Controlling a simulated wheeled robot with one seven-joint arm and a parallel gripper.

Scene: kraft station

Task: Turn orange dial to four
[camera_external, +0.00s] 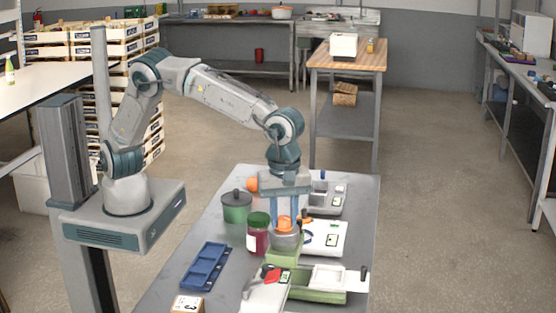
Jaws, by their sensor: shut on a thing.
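The orange dial (285,223) sits on top of a round grey base (287,241) on the metal table. My gripper (287,216) points straight down over it, with its fingers at either side of the orange part, shut on it. The dial's lower part and base show below the fingers. Any numbers or pointer on the dial are too small to read from here, so its setting cannot be told.
A dark red jar (257,240) with a green lid and a green pot (236,211) stand close left of the dial. A white device (328,238) is close right. A green and white device (325,284) is in front. A blue tray (205,267) lies front left.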

